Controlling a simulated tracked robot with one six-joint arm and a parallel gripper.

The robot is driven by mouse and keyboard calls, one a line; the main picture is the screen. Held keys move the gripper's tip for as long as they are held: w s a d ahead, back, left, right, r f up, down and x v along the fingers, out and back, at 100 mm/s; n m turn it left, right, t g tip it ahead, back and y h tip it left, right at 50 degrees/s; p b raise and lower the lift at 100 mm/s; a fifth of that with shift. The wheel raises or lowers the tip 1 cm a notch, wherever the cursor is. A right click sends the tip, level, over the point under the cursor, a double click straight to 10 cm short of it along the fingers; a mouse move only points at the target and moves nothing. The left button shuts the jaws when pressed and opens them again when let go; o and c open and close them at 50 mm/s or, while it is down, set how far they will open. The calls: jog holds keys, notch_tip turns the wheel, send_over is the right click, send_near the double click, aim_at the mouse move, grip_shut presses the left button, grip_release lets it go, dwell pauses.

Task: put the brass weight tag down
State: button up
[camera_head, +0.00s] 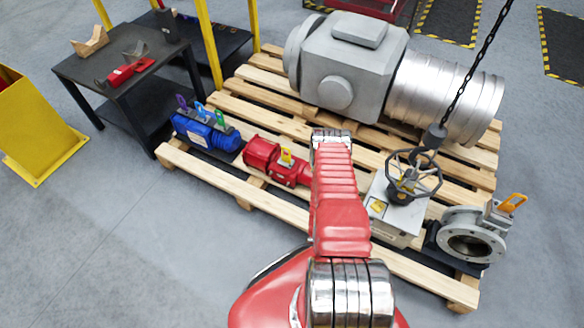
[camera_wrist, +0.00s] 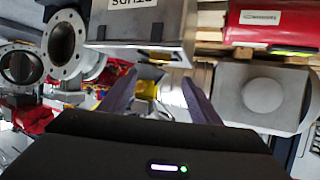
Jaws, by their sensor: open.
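My gripper (camera_wrist: 158,82) is open in the wrist view, with its two dark fingers spread apart. A small brass-yellow piece (camera_wrist: 147,90) shows in the gap between the fingers. I cannot tell whether it is the brass weight tag or whether it touches a finger. In the head view my red arm reaches over the pallet and hides my gripper. No brass weight tag can be clearly made out there.
A wooden pallet (camera_head: 228,176) carries a large grey actuator (camera_head: 345,68), a blue unit (camera_head: 205,131), a red unit (camera_head: 268,157) and a flanged valve (camera_head: 470,240). A chain with a hook (camera_head: 434,136) hangs by a handwheel (camera_head: 413,178). A dark table (camera_head: 130,95) stands left.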

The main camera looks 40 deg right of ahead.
jog(key=w+r+n+t+y, duration=0.1)
jog(key=w+r+t+y, duration=0.1)
jog(key=w+r, duration=0.8)
jog(key=w+r+n+t+y, duration=0.15)
jog(key=w+r, duration=0.35)
jog(key=w, duration=0.9)
jog(key=w+a+r+n+t+y, duration=0.1)
jog(key=w+a+r+y, duration=0.1)
jog(key=w+a+r, duration=0.45)
jog(key=w+a+r+n+t+y, duration=0.1)
jog(key=a+r, duration=0.2)
jog(key=r, duration=0.6)
jog(key=w+a+r+n+t+y, duration=0.1)
jog(key=w+a+r+n+y, duration=0.1)
jog(key=w+a+r, duration=0.4)
jog(key=s+a+r+n+y, duration=0.25)
jog(key=s+a+r, duration=0.25)
jog(key=a+r, duration=0.45)
jog(key=s+a+r+n+y, duration=0.25)
jog(key=s+a+r, duration=0.3)
jog(key=r, duration=0.65)
jog(key=s+a+r+n+g, duration=0.1)
jog(key=s+a+r, duration=0.3)
jog(key=s, duration=0.7)
jog(key=s+a+r+n+g, duration=0.1)
jog(key=s+a+r+n, duration=0.2)
jog(key=s, duration=0.7)
jog(key=shift+s+a+r+n, duration=0.4)
jog(key=shift+a+n, duration=0.3)
jog(key=shift+n, duration=0.15)
